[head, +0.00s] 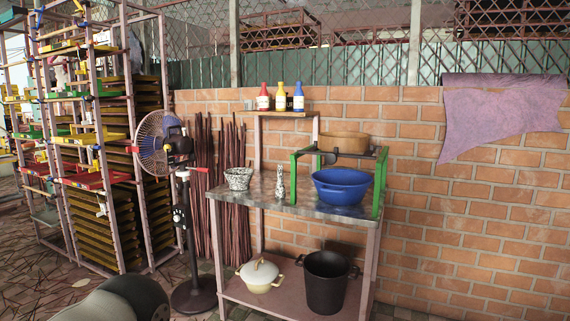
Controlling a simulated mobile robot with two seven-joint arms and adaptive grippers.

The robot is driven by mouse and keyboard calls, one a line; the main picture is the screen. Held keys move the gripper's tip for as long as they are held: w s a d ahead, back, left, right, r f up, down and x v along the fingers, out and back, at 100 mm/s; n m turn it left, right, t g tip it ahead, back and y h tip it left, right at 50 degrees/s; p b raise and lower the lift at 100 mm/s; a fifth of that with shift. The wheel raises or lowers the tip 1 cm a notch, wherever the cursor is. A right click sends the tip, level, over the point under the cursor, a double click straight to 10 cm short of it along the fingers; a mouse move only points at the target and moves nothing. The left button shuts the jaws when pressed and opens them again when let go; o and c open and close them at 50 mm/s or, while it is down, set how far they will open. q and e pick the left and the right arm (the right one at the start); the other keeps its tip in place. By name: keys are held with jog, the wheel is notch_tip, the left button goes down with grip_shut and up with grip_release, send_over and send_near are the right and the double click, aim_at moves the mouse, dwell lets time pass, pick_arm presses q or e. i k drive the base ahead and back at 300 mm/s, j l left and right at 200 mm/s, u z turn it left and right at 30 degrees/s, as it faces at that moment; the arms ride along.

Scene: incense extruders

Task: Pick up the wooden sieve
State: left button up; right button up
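The wooden sieve appears to be the round, shallow, light-brown wooden piece (343,142) on top of the green-legged rack (380,178). The rack stands on the right part of the metal-topped table (265,197). The sieve sits above and behind a blue basin (341,187); its inside and mesh cannot be made out. Neither of my grippers shows in the head view.
A speckled bowl (238,178) and a small patterned bottle (280,183) stand left of the basin. Three bottles stand on a raised shelf (284,115). A standing fan (160,142) is left of the table. A pale pot (259,275) and black pot (326,282) sit below.

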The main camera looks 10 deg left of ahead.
aim_at(347, 141)
jog(key=i+j+z, duration=0.6)
jog(key=i+j, duration=0.15)
jog(key=i+j+z, duration=0.35)
jog(key=j, duration=0.3)
jog(key=i+j+z, duration=0.2)
jog(key=j, duration=0.2)
jog(key=i+j+z, duration=0.2)
jog(key=j, duration=0.2)
jog(key=i+j+z, duration=0.2)
jog(key=j, duration=0.2)
jog(key=k, duration=0.05)
